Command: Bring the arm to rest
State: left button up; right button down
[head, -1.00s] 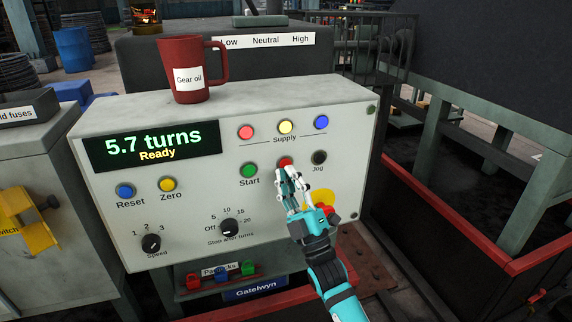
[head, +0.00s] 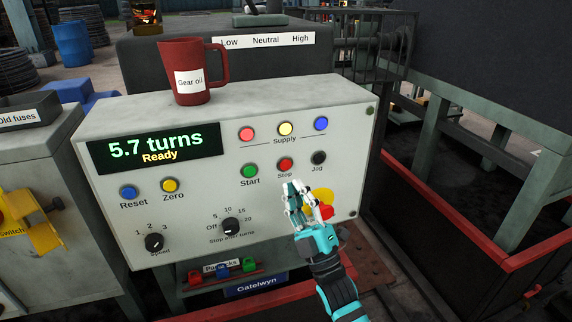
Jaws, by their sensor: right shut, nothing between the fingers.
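My right gripper (head: 297,190) is shut and empty, with its fingertips in front of the panel just below the red Stop button (head: 285,165). I cannot tell whether it touches the panel. The control panel (head: 330,110) has a display (head: 155,147) reading "5.7 turns" and "Ready". The green Start button (head: 250,171) and the dark Jog button (head: 318,158) flank Stop. A red emergency button on a yellow base (head: 320,195) is partly hidden behind my gripper. My left gripper is not in view.
A red gear oil mug (head: 188,75) stands on top of the panel. Padlocks (head: 222,270) hang below it. A yellow switch (head: 30,225) is on the cabinet at left. A red rail (head: 470,260) runs at right.

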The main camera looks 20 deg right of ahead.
dwell(0.4)
